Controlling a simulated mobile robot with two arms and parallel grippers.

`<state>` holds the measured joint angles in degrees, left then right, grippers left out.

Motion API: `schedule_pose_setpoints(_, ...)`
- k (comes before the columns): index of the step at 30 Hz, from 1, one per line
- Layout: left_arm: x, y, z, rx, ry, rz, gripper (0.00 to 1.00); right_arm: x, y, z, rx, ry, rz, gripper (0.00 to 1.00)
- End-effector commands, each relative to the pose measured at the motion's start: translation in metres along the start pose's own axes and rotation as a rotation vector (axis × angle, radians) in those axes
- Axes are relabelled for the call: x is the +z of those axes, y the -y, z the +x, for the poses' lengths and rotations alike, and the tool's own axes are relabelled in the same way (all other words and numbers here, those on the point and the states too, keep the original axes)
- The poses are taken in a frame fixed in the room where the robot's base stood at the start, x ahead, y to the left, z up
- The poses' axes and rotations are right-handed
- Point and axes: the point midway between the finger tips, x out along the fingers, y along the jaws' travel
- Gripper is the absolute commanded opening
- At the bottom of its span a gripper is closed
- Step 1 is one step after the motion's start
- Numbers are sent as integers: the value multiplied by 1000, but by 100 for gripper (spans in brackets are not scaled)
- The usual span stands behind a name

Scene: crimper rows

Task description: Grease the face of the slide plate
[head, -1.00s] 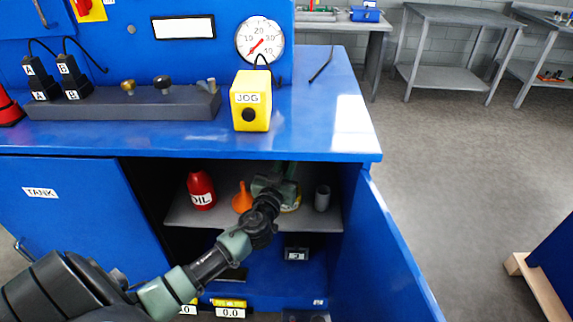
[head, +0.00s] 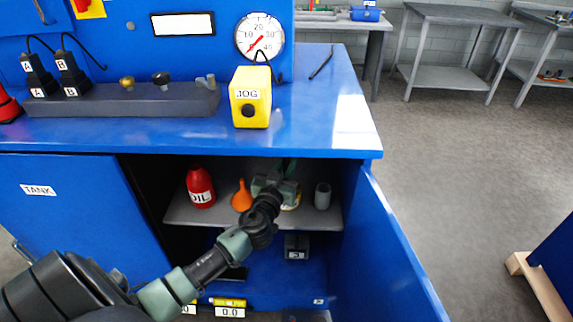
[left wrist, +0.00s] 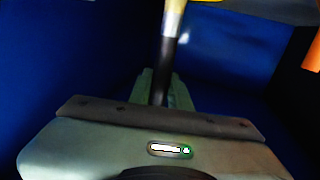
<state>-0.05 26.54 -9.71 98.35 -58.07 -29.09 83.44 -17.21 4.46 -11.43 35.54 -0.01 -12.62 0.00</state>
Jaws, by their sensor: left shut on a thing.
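My left gripper (head: 284,172) reaches into the open cabinet, over the upper shelf. In the left wrist view, the gripper (left wrist: 157,88) is shut on a slim tool (left wrist: 168,60) with a dark handle and a pale metal-like band, which looks like a brush. Its far end runs out of the top of that view. I cannot make out the slide plate. My right gripper does not show.
A red oil bottle (head: 200,187), orange funnel (head: 242,196) and grey cup (head: 322,196) stand close by on the shelf (head: 180,212). A dark box (head: 297,247) sits below. The open door (head: 395,250) bounds the right side; the blue top (head: 300,135) lies above.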

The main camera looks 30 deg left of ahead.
Motion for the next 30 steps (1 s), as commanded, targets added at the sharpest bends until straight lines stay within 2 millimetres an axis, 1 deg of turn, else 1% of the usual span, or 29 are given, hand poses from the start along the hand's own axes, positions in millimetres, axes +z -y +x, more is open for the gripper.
schedule_pose_setpoints(11,0,0,0,0,4,0,0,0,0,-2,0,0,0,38)
schedule_pose_setpoints(30,-53,0,0,0,1,0,0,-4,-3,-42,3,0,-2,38)
